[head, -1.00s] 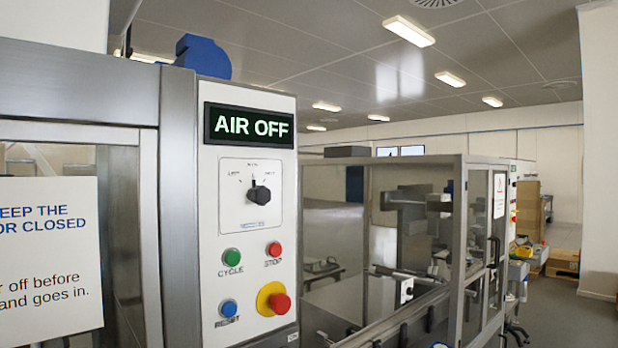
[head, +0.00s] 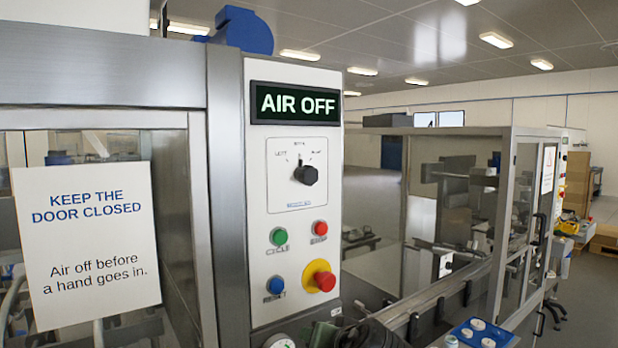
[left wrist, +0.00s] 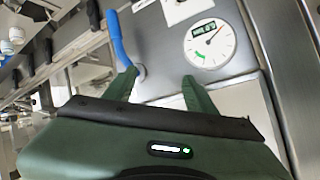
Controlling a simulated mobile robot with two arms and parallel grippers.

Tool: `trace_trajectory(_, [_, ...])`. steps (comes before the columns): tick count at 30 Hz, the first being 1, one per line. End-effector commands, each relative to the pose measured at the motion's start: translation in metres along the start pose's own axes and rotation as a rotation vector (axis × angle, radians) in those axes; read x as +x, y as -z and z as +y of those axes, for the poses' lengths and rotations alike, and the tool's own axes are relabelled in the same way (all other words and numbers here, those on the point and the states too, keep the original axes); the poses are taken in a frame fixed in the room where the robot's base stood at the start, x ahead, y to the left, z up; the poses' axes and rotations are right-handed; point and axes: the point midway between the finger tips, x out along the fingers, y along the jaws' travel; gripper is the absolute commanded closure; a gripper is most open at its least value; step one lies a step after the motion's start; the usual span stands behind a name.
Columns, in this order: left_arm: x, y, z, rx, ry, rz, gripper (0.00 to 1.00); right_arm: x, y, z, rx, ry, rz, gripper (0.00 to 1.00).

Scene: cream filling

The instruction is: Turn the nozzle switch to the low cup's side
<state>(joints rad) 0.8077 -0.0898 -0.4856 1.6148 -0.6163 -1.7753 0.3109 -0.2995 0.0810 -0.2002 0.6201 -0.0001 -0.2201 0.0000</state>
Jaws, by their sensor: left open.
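The nozzle switch (head: 306,174) is a black knob on a white plate in the head view. Its plate is marked left, both and right, and the pointer stands about straight up, near both. My left gripper (left wrist: 160,77) is open and empty in the left wrist view, its two green fingers apart in front of a metal panel. Part of a dark green body, seemingly this gripper, shows at the bottom edge of the head view, well below the switch. My right gripper is not in view. I cannot make out which cup is the low one.
A display (head: 295,103) above the switch reads AIR OFF. Below the switch are green, red and blue buttons and a red emergency stop (head: 320,277). A round gauge (left wrist: 210,43) and a blue lever (left wrist: 116,40) are close to the left gripper. A door sign (head: 88,240) hangs at left.

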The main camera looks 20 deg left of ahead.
Motion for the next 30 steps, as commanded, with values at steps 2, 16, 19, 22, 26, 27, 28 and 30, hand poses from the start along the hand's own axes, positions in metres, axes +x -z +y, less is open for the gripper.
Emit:
trace_trajectory(2, [-0.021,0.047,-0.013,-0.033,0.061,0.062,0.44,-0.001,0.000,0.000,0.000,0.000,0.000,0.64])
trace_trajectory(16, [-0.178,0.231,-0.112,-0.273,0.436,0.383,0.44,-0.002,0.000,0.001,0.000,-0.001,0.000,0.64])
trace_trajectory(19, [-0.183,0.238,-0.120,-0.285,0.454,0.394,0.44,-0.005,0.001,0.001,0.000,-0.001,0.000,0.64])
trace_trajectory(22, [-0.175,0.243,-0.126,-0.285,0.455,0.394,0.44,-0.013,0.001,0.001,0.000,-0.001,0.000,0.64])
trace_trajectory(26, [-0.158,0.251,-0.137,-0.284,0.456,0.393,0.44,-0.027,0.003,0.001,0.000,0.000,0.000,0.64])
trace_trajectory(27, [-0.152,0.252,-0.140,-0.284,0.455,0.392,0.44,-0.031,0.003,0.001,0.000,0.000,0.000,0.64])
trace_trajectory(28, [-0.148,0.254,-0.142,-0.284,0.455,0.392,0.44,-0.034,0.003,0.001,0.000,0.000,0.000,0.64])
trace_trajectory(30, [-0.140,0.257,-0.147,-0.283,0.454,0.394,0.44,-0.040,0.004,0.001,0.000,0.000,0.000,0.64])
